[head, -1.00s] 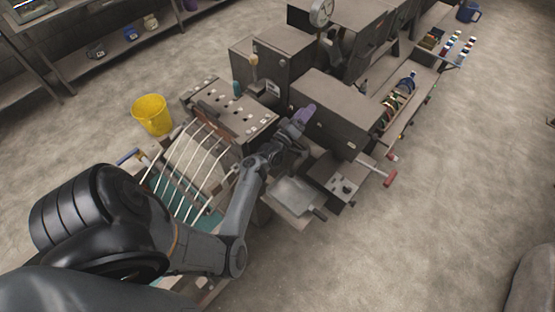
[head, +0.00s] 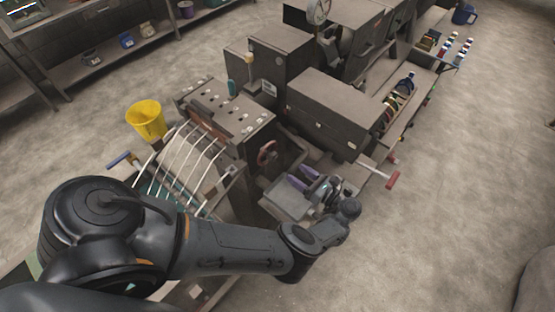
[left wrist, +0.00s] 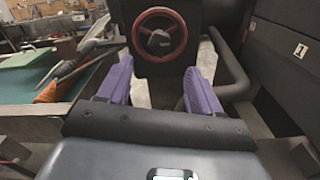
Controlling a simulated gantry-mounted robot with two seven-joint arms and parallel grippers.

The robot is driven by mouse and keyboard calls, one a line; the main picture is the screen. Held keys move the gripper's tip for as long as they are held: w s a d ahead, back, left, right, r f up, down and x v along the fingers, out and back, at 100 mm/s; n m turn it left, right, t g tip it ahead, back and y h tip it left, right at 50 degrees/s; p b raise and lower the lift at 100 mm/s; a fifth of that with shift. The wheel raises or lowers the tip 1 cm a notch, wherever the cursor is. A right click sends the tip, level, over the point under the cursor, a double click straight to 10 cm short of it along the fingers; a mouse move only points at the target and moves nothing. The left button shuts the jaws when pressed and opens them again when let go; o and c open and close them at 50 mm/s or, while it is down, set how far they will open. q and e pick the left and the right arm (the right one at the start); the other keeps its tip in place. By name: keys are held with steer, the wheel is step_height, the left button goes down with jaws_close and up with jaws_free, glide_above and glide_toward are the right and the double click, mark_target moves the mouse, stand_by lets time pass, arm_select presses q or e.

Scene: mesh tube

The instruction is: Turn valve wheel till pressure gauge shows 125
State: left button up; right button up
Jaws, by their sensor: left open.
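The red valve wheel (head: 267,153) stands on the dark machine front, ahead of my left gripper. In the left wrist view the wheel (left wrist: 159,41) faces me, with a dark hub. My left gripper (head: 305,178) is open, its purple fingers pointing toward the wheel. In the left wrist view the open gripper (left wrist: 158,84) has nothing between its fingers, and the wheel lies beyond the fingertips, apart from them. A round pale dial (head: 318,11), possibly the pressure gauge, shows at the top of the head view; its reading is too small to tell. My right gripper is not seen.
A dark bent pipe (left wrist: 236,72) runs right of the wheel. A red-handled lever (head: 392,181) sticks out at right. A yellow bucket (head: 147,119) stands on the floor at left. Floor at right is clear.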

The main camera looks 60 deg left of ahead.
mark_target(275, 157)
arm_select(q)
steer(key=p+x, duration=0.3)
steer(key=x, duration=0.5)
steer(key=shift+s+a+r+p, duration=0.1)
steer(key=shift+s+a+p, duration=0.05)
steer(key=shift+a+p, duration=0.2)
steer(key=shift+s+a, duration=0.2)
steer(key=shift+a, duration=0.4)
steer(key=c, duration=1.1)
steer(key=shift+o, duration=0.2)
steer(key=shift+m, duration=0.4)
